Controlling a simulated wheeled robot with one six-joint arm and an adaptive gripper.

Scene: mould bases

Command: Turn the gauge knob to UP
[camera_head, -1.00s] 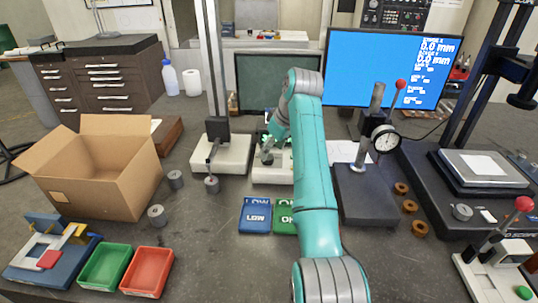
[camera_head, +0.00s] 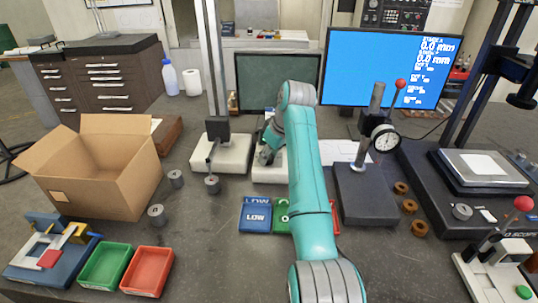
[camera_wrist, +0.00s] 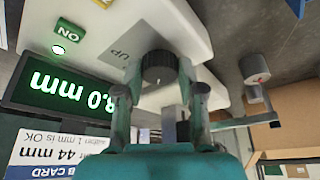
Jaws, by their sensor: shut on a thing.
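The gauge knob (camera_wrist: 158,68) is a dark, ribbed round knob on the white gauge body (camera_wrist: 190,30) in the wrist view. A grey plate marked UP (camera_wrist: 124,54) lies beside it. My gripper (camera_wrist: 160,88) has its two fingers on either side of the knob and is shut on it. The knob's pointer direction is not clear. In the head view my gripper (camera_head: 268,155) is at the white gauge body (camera_head: 268,175), and my arm hides much of it. The lit display (camera_wrist: 65,90) shows green digits in mm, upside down and partly hidden.
A green ON light (camera_wrist: 59,50) glows beside the display. A white stand base (camera_head: 222,152) with a column is close on the left. Blue LOW tray (camera_head: 256,217) lies in front. A dial indicator stand (camera_head: 365,195) is on the right.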

